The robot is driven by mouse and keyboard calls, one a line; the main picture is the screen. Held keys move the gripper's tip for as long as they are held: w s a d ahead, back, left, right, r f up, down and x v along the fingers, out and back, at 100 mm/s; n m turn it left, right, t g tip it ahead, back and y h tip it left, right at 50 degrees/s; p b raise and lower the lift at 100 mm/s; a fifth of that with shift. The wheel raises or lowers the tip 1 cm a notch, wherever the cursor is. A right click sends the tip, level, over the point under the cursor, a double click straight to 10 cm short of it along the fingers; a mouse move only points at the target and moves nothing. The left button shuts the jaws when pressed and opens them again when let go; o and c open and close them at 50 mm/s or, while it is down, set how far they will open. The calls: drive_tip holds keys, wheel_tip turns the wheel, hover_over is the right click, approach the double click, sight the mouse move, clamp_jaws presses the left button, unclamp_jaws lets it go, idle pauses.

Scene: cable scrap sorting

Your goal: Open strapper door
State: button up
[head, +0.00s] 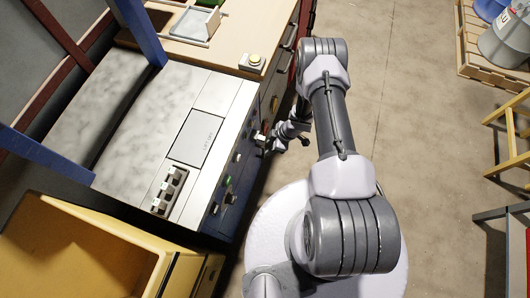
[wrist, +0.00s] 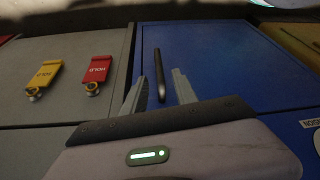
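The strapper door appears to be the blue panel (wrist: 225,65) in the wrist view, with a seam along its left edge. A black bar handle (wrist: 158,62) stands near that edge, slightly tilted. My gripper (wrist: 160,78) is open, one finger on each side of the handle in the picture. I cannot tell whether the fingers touch it. In the head view my gripper (head: 266,140) is at the blue front of the strapper (head: 130,115); the handle is hidden there. The door looks closed.
A grey panel left of the door carries a yellow tag (wrist: 43,75) and a red HOLD tag (wrist: 98,72). A yellow bin (head: 75,245) stands at the strapper's near end. The floor (head: 425,130) right of my arm is clear up to a pallet (head: 475,70) and yellow stand.

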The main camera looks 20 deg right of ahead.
drive_tip(key=b+x, duration=0.2)
drive_tip(key=x, duration=0.4)
drive_tip(key=shift+w+f, duration=0.1)
drive_tip(key=shift+c, duration=0.2)
clamp_jaws()
idle(1.0)
